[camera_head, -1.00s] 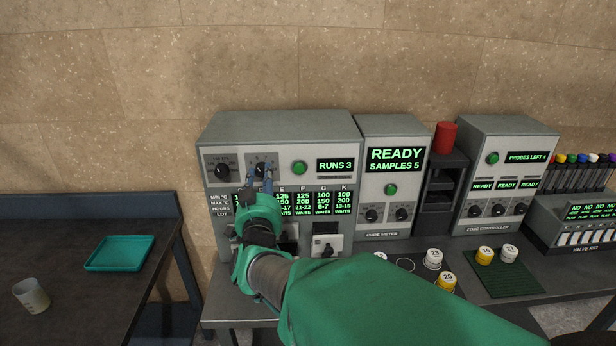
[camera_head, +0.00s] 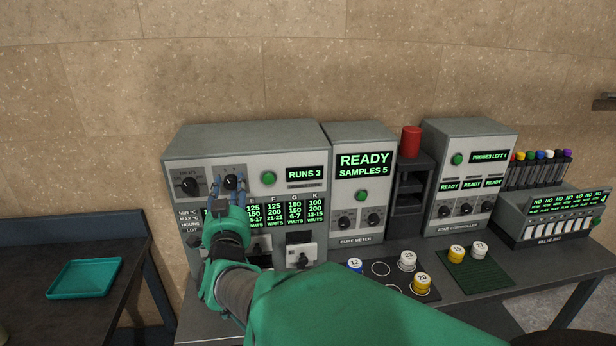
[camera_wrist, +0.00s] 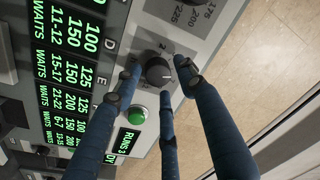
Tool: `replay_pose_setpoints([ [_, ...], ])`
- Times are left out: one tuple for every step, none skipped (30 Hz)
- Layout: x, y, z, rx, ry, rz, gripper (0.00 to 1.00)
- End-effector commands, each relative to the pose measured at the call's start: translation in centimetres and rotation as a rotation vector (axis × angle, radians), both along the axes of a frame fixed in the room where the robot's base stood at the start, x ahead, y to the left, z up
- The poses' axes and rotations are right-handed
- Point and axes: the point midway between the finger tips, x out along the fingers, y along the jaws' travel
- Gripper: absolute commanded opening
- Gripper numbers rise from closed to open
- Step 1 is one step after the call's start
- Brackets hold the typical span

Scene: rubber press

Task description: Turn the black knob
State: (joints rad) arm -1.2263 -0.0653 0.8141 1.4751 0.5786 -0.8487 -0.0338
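The black knob (camera_head: 232,182) sits on the front panel of the large grey unit at the left, right of another black knob. In the wrist view the black knob (camera_wrist: 158,72) shows near the middle, with a pale pointer mark on its face. My gripper (camera_head: 229,188) has three blue fingers, and it also shows in the wrist view (camera_wrist: 159,78). The fingers are spread around the knob, one on each side and one below in the wrist view. Small gaps seem to show at the sides; contact is hard to tell.
A second black knob (camera_head: 188,186) is at the left. A green button (camera_head: 268,178) and the RUNS 3 display (camera_head: 305,174) are to the right. A cure meter (camera_head: 362,208) stands beside the unit. Capped pots, a zone controller (camera_head: 468,158) and a valve rig (camera_head: 556,214) are further right.

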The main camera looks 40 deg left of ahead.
Motion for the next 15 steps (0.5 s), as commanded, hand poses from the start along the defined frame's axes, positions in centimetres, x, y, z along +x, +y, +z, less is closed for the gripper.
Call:
replay_pose_setpoints([
  [0.00, 0.00, -0.07, -0.001, 0.001, 0.000, 0.47],
  [0.00, 0.00, -0.10, -0.001, 0.000, 0.000, 0.47],
  [0.00, -0.01, -0.12, -0.002, 0.001, 0.001, 0.47],
  [0.00, -0.01, -0.14, -0.002, 0.001, 0.000, 0.47],
  [0.00, -0.01, -0.16, -0.002, 0.001, 0.000, 0.47],
  [0.00, 0.00, -0.18, -0.002, 0.001, 0.000, 0.47],
  [-0.01, -0.01, -0.19, -0.002, 0.001, 0.000, 0.47],
  [-0.01, 0.00, -0.19, -0.003, 0.001, 0.000, 0.47],
  [-0.03, -0.03, -0.21, -0.003, 0.001, 0.000, 0.47],
  [-0.06, -0.04, -0.21, -0.003, 0.001, 0.000, 0.47],
  [-0.09, -0.08, -0.21, -0.003, 0.001, 0.000, 0.47],
  [-0.16, -0.14, -0.22, -0.003, 0.001, 0.001, 0.47],
  [-0.23, -0.19, -0.22, -0.003, 0.001, 0.001, 0.47],
  [-0.32, -0.28, -0.22, -0.003, 0.001, 0.001, 0.47],
  [-0.47, -0.41, -0.22, -0.003, 0.001, 0.001, 0.47],
])
